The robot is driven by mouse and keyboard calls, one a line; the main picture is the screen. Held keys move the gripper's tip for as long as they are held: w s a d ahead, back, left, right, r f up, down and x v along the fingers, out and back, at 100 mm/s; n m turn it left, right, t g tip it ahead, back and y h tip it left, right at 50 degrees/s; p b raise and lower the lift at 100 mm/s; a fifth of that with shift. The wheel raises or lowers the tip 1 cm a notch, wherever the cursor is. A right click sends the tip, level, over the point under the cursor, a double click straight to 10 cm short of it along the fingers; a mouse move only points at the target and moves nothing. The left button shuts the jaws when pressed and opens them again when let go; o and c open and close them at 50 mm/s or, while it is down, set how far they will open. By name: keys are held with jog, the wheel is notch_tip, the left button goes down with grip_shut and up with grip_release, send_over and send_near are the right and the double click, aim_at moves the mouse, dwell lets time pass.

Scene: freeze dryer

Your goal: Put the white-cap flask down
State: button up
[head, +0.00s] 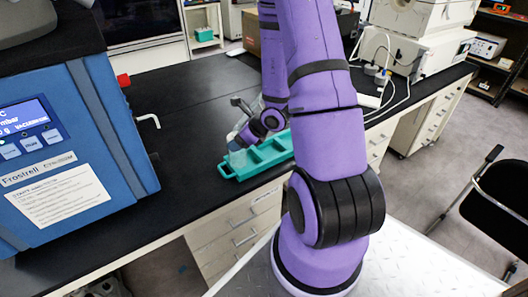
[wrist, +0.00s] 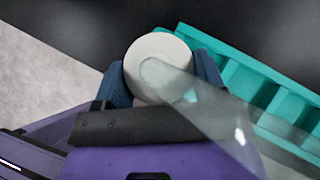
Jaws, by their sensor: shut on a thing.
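My gripper (wrist: 162,85) is shut on the white-cap flask (wrist: 205,105). In the wrist view the round white cap (wrist: 160,50) sits between the two blue fingers, and the clear glass body stretches to the lower right. In the head view the flask (head: 237,158) is small and partly hidden at the left end of a teal rack (head: 262,157). My gripper (head: 240,143) is over that end. The teal rack also shows in the wrist view (wrist: 250,65), with open compartments beside the flask. I cannot tell whether the flask touches the rack.
The rack lies near the front edge of the black bench (head: 185,100). A blue freeze dryer (head: 110,120) stands to the left. White equipment (head: 415,45) and cables are at the back right. The bench between the dryer and the rack is clear.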

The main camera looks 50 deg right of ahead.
jog(key=shift+d, duration=0.15)
jog(key=d+f, duration=0.2)
jog(key=d, duration=0.5)
jog(key=s+d+f, duration=0.1)
jog(key=d+f, duration=0.2)
jog(key=d, duration=0.5)
jog(key=shift+d, duration=0.3)
jog(key=shift+f, duration=0.1)
jog(key=o, duration=1.1)
